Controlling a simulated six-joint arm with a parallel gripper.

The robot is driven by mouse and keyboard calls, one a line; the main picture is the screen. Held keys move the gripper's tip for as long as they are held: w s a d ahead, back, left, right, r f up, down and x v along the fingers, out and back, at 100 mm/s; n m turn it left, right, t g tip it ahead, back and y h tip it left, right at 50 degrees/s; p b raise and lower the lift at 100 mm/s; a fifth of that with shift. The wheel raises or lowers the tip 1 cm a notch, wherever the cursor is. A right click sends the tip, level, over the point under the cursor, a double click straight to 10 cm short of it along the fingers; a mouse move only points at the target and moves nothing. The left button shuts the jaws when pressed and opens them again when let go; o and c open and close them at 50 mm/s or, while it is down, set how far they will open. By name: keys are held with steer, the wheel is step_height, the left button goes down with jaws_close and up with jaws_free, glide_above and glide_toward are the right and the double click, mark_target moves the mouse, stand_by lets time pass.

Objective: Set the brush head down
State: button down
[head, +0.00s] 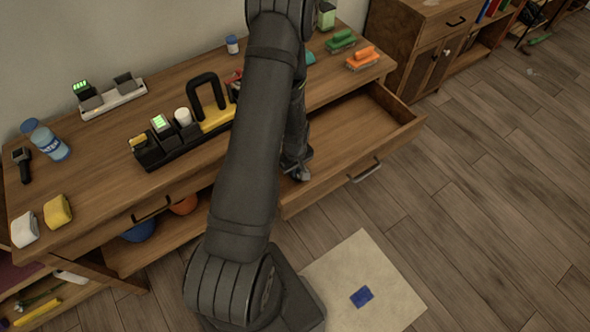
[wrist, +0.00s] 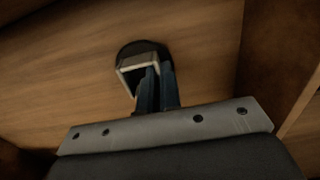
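My gripper (wrist: 157,80) reaches down into the open drawer (head: 350,135) at the right of the wooden bench. In the wrist view its two dark fingers are close together, on a small dark piece with a pale rim, which looks like the brush head (wrist: 134,64). This piece is over the bare wooden drawer floor, with a dark patch around it; I cannot tell whether it touches the floor. In the head view my arm hides most of the gripper, and only a small grey-blue bit shows near the drawer's left front.
The drawer looks otherwise empty, with walls around it. A pale mat (head: 350,265) with a blue patch lies on the floor.

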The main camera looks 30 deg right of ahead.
steer(key=shift+f, duration=0.1)
steer(key=c, duration=1.6)
jaws_free()
step_height(320, 180, up, 12)
steer(key=shift+r, duration=0.15)
step_height(320, 180, down, 12)
steer(key=shift+f, duration=0.15)
